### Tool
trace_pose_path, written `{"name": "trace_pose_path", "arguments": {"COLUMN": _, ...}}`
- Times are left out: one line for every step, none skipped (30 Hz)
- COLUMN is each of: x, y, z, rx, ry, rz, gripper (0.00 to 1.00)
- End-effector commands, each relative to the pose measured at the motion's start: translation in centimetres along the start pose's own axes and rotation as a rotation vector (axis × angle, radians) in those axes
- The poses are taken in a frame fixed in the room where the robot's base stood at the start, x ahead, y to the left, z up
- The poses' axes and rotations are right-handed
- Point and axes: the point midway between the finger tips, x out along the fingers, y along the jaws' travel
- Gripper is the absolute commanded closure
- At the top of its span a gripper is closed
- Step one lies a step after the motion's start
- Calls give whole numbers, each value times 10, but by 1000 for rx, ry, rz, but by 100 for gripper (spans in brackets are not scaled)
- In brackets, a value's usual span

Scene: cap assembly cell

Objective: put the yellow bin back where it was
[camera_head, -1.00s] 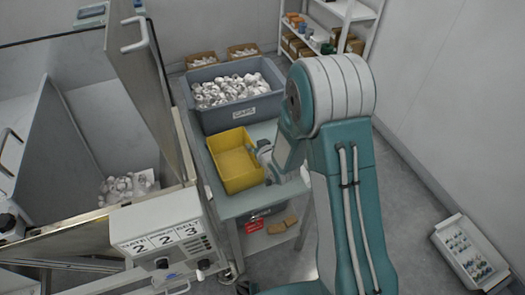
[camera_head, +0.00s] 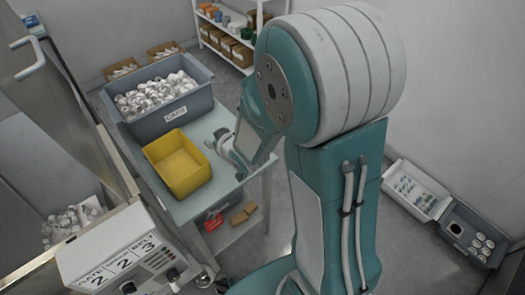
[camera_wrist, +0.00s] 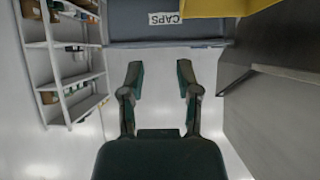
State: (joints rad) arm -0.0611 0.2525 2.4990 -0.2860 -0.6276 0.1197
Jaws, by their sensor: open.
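The yellow bin (camera_head: 178,163) stands upright and looks empty on the pale table (camera_head: 208,205), in front of the grey caps bin. Its edge also shows at the top right of the wrist view (camera_wrist: 228,7). My gripper (camera_head: 222,142) is beside the bin on its right, apart from it. In the wrist view my gripper (camera_wrist: 157,75) has its two fingers spread with nothing between them.
The grey bin labelled CAPS (camera_head: 160,105), full of white caps, stands at the table's back. A machine panel (camera_head: 115,250) is at the left front. Shelving (camera_head: 230,38) stands behind. Two trays (camera_head: 418,190) (camera_head: 472,235) lie on the floor at right.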

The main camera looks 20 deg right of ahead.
Motion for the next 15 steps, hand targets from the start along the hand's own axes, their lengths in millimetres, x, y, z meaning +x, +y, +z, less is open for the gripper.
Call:
{"name": "trace_pose_path", "arguments": {"x": -13, "y": 6, "z": -12, "rx": -2, "ry": -14, "rz": 29, "gripper": 57}}
{"name": "trace_pose_path", "arguments": {"x": -20, "y": 10, "z": -17, "rx": 0, "ry": -32, "rz": 46, "gripper": 57}}
{"name": "trace_pose_path", "arguments": {"x": -30, "y": 14, "z": -22, "rx": 3, "ry": -55, "rz": 66, "gripper": 57}}
{"name": "trace_pose_path", "arguments": {"x": -37, "y": 17, "z": -26, "rx": 6, "ry": -71, "rz": 81, "gripper": 57}}
{"name": "trace_pose_path", "arguments": {"x": -46, "y": 20, "z": -29, "rx": 10, "ry": -89, "rz": 95, "gripper": 57}}
{"name": "trace_pose_path", "arguments": {"x": -57, "y": 23, "z": -33, "rx": 15, "ry": -112, "rz": 112, "gripper": 57}}
{"name": "trace_pose_path", "arguments": {"x": -66, "y": 25, "z": -36, "rx": 21, "ry": -130, "rz": 125, "gripper": 57}}
{"name": "trace_pose_path", "arguments": {"x": -74, "y": 27, "z": -38, "rx": 27, "ry": -147, "rz": 137, "gripper": 57}}
{"name": "trace_pose_path", "arguments": {"x": -87, "y": 29, "z": -41, "rx": 35, "ry": -171, "rz": 151, "gripper": 57}}
{"name": "trace_pose_path", "arguments": {"x": -97, "y": 30, "z": -43, "rx": 43, "ry": -188, "rz": 161, "gripper": 57}}
{"name": "trace_pose_path", "arguments": {"x": -106, "y": 31, "z": -44, "rx": 51, "ry": -206, "rz": 170, "gripper": 57}}
{"name": "trace_pose_path", "arguments": {"x": -120, "y": 32, "z": -46, "rx": 61, "ry": -228, "rz": 180, "gripper": 57}}
{"name": "trace_pose_path", "arguments": {"x": -130, "y": 32, "z": -47, "rx": 70, "ry": -246, "rz": 187, "gripper": 57}}
{"name": "trace_pose_path", "arguments": {"x": -140, "y": 32, "z": -47, "rx": 79, "ry": -263, "rz": 193, "gripper": 57}}
{"name": "trace_pose_path", "arguments": {"x": -154, "y": 31, "z": -47, "rx": 90, "ry": -287, "rz": 199, "gripper": 57}}
